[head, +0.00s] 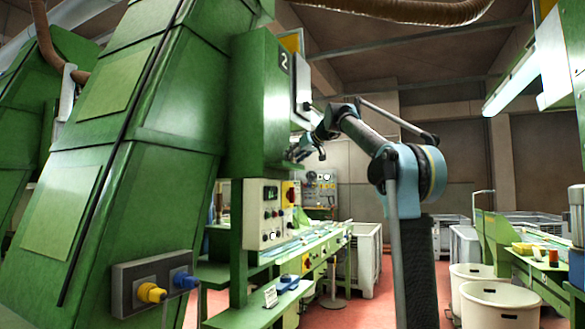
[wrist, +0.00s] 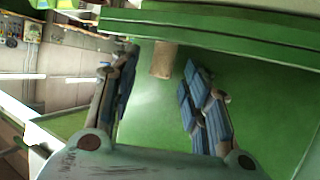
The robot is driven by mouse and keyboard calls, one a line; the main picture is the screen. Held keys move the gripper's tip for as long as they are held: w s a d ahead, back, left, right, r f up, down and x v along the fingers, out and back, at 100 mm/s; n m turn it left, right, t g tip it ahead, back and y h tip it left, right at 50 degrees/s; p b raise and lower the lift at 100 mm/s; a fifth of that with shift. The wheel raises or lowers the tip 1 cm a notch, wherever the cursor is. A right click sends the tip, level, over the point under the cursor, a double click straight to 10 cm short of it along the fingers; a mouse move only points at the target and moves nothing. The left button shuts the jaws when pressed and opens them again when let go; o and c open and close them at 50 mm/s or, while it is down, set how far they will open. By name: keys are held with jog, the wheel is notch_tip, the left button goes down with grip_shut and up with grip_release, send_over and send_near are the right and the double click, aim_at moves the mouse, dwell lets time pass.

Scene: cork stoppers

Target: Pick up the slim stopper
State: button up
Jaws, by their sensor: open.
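In the wrist view a small tan, cork-coloured piece (wrist: 163,60), which looks like a stopper, shows against a green surface, close to a green ledge. My gripper (wrist: 160,57) is open, with blue-padded fingers on either side of the tan piece. No contact with it shows, and I cannot tell the depth between them. In the head view my gripper (head: 309,149) is small, beside the tall green machine housing marked 2 (head: 262,120). No stopper can be made out there.
The green machine (head: 135,150) fills the left. A control panel (head: 263,212) and a long bench (head: 315,245) stand below my arm. White bins (head: 497,303) and another green bench (head: 540,280) with small yellow items are at the right. Red floor shows between.

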jog(key=shift+w+a+f, duration=0.15)
jog(key=shift+w+a, duration=0.05)
jog(key=c, duration=0.8)
jog(key=shift+o, duration=0.2)
